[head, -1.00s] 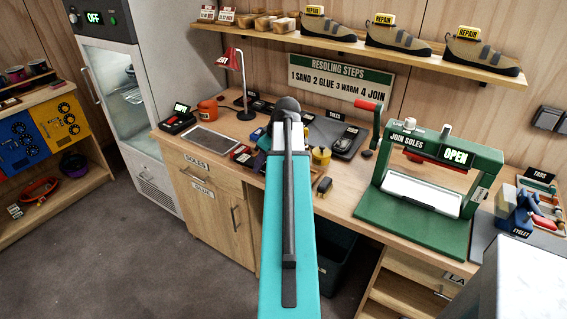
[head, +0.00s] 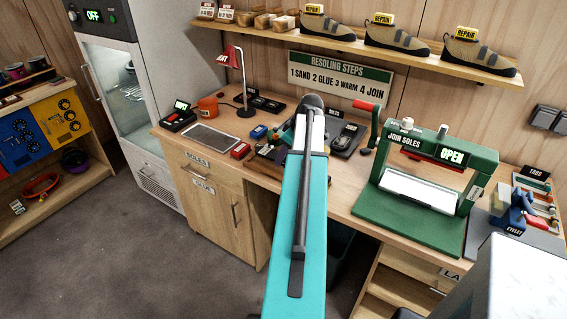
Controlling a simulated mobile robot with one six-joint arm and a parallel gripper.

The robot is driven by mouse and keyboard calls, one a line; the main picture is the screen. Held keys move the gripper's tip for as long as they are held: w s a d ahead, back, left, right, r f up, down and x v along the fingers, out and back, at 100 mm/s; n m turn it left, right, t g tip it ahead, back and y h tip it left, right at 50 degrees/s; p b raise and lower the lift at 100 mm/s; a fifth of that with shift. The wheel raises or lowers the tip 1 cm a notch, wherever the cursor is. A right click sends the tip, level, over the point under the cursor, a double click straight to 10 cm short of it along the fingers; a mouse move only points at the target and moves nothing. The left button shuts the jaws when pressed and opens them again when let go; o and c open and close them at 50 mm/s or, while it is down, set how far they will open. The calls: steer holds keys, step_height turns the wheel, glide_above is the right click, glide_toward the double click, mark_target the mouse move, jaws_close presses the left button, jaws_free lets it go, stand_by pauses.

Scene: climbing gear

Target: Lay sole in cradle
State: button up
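A green press (head: 425,214) marked JOIN SOLES stands on the right of the bench, its sign reading OPEN. A pale, slightly curved bed (head: 419,192) lies in it under a red upper pad (head: 425,155). I cannot tell for sure whether this bed is the cradle, and no sole shows on it. I cannot pick out a loose sole. My teal arm reaches from the bottom middle over the bench, left of the press. My gripper is hidden behind the arm, so its fingers and anything in them do not show.
The wooden bench (head: 345,205) carries a red lamp (head: 229,56), an orange mug (head: 208,106), a grey mat (head: 212,136) and small tools left of the press. A shelf (head: 400,50) with several shoes hangs above. A blue eyelet tool (head: 515,212) stands right of the press.

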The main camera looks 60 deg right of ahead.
steer(key=shift+f+p, duration=0.8)
steer(key=shift+f, duration=0.85)
steer(key=shift+c, duration=0.2)
steer(key=shift+f, duration=0.1)
steer(key=o, duration=0.9)
steer(key=shift+o, duration=0.2)
steer(key=shift+b+v, duration=1.5)
steer(key=shift+v, duration=4.6)
steer(key=shift+w, duration=0.1)
